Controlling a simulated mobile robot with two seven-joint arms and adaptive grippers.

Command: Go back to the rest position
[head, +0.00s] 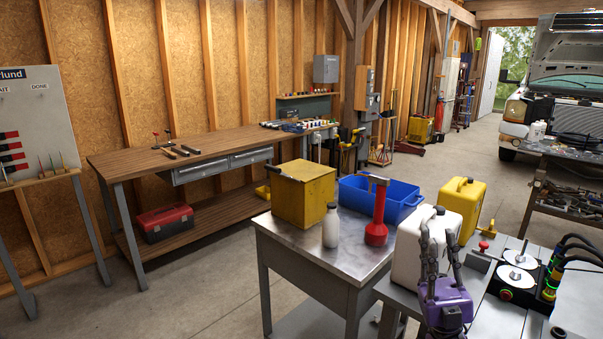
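My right gripper (438,238) shows at the lower right, with a purple body and two dark fingers pointing up. The fingers stand apart, so it is open, and I see nothing clearly held between them. A white canister (408,252) stands directly behind it, partly hidden by the fingers. My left gripper is not in view.
A yellow case (462,205) stands behind the canister. Grey machinery (512,282) is close on the right. The floor at left is clear.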

